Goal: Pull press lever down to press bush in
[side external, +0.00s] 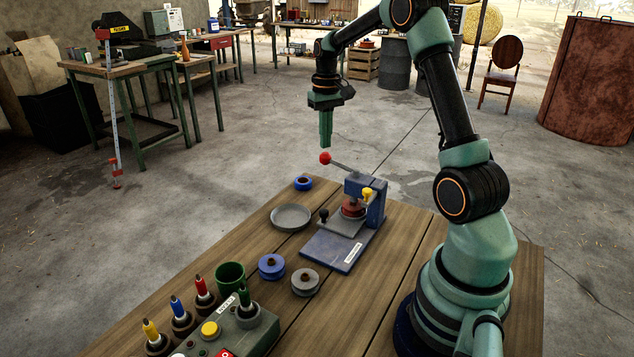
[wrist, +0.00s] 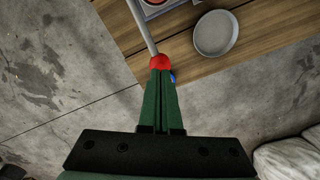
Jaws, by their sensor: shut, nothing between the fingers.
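The blue press (side external: 368,200) stands on the wooden table with a grey lever (side external: 343,169) sticking out to the left and up, ending in a red ball knob (side external: 325,158). A round reddish piece (side external: 353,208) sits in the press under its head; I cannot tell the bush apart from it. My gripper (side external: 325,145) is shut and empty, pointing down right above the red knob. In the wrist view the red knob (wrist: 160,62) shows at the tips of my gripper (wrist: 161,72), with the lever (wrist: 141,27) running up from it. I cannot tell whether the fingertips touch the knob.
A grey dish (side external: 291,217), a blue tape-like ring (side external: 303,183), a blue round part (side external: 271,267) and a grey one (side external: 305,282) lie on the table. A green cup (side external: 231,276) and control box (side external: 232,335) stand at the front left. Air around the knob is clear.

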